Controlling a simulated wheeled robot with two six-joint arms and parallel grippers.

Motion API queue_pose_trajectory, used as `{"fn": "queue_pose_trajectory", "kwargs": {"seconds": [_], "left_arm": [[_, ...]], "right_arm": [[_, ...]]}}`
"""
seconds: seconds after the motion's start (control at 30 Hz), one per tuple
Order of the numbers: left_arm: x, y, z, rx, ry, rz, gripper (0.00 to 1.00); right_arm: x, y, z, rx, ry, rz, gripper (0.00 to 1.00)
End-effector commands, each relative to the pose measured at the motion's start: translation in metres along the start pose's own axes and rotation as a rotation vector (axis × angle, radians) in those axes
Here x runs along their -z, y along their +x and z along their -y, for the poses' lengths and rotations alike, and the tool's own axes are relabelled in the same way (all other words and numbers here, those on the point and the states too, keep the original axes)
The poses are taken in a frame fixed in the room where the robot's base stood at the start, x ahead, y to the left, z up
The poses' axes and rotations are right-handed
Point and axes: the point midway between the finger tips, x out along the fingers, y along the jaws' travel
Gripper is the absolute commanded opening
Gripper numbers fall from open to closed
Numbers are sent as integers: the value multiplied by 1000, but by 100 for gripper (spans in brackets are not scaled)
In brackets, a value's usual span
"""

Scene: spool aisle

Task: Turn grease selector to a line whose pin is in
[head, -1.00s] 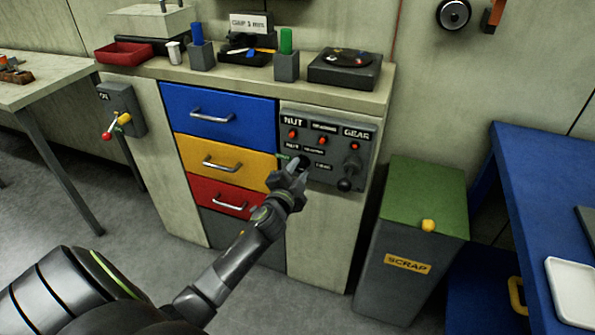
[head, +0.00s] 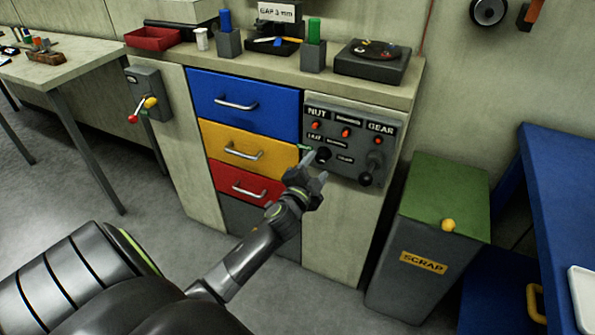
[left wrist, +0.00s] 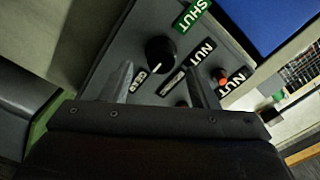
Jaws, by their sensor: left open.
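The grey grease panel (head: 341,171) is on the cabinet's right front, labelled NUT, a small middle label and GEAR. Red pins show under NUT (head: 316,125), the middle label (head: 346,132) and GEAR (head: 379,140); I cannot tell how deep each sits. The black selector knob (head: 323,155) is below them. In the left wrist view the knob (left wrist: 160,52) has a white mark toward its lower edge, and SHUT and NUT labels stand right of it. My left gripper (head: 316,168) is open, its fingers just short of the knob, nothing between them. My right gripper is out of view.
A black-ball lever (head: 367,179) sticks out at the panel's right. Blue, yellow and red drawers (head: 245,100) are left of the panel. A scrap bin (head: 425,240) with a yellow ball-shaped knob stands to the right, before a blue bench (head: 562,180).

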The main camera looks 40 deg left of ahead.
Motion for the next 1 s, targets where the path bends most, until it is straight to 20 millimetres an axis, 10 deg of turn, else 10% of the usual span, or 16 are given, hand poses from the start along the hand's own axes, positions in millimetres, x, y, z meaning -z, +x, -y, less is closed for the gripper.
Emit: {"fn": "queue_pose_trajectory", "kwargs": {"seconds": [0.6,1.0], "left_arm": [[-1,-126,-1,-2,0,2,54],[0,-149,0,0,2,0,54]], "right_arm": [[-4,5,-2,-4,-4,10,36],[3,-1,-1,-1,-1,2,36]]}}
